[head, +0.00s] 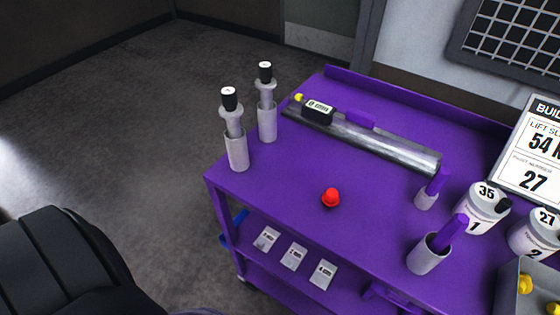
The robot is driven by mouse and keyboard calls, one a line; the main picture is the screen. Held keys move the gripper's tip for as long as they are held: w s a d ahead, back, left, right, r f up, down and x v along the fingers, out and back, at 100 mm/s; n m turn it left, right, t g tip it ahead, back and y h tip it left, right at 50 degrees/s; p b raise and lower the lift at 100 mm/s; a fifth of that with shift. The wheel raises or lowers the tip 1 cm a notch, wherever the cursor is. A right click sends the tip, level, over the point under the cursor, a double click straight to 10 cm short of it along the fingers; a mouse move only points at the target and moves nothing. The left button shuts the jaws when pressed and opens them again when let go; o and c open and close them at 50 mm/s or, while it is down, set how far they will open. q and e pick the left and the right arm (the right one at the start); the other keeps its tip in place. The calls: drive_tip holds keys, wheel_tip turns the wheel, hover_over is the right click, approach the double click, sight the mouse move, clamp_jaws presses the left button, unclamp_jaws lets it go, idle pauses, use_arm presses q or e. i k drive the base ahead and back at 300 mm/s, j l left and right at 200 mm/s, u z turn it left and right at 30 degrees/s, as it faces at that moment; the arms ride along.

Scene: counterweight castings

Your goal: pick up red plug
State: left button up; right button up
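The red plug (330,198) is a small, bright red, rounded piece. It rests alone on the bare purple top of the cart (290,172) in the head view, near the front edge. Nothing touches or covers it. Neither of my grippers shows in the head view.
A metal cylinder (385,148) lies behind the plug. Two grey-and-black upright tools (236,150) (267,120) stand at left. Grey holders with purple handles (427,255) (427,198) and white numbered canisters (482,208) (535,232) stand at right. A grey bin (510,290) holds yellow pieces.

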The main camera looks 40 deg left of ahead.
sight(331, 198)
drive_tip(key=i+j+u, duration=0.15)
drive_tip(key=u, duration=5.35)
drive_tip(key=z, duration=0.55)
drive_tip(key=j+z, duration=0.1)
drive_tip(key=z, duration=0.45)
drive_tip(key=k+z, duration=0.1)
drive_tip(key=z, duration=1)
drive_tip(key=k+z, duration=0.1)
drive_tip(key=z, duration=0.5)
drive_tip(key=l+z, duration=0.1)
drive_tip(key=z, duration=1)
drive_tip(key=l+z, duration=0.1)
drive_tip(key=z, duration=0.45)
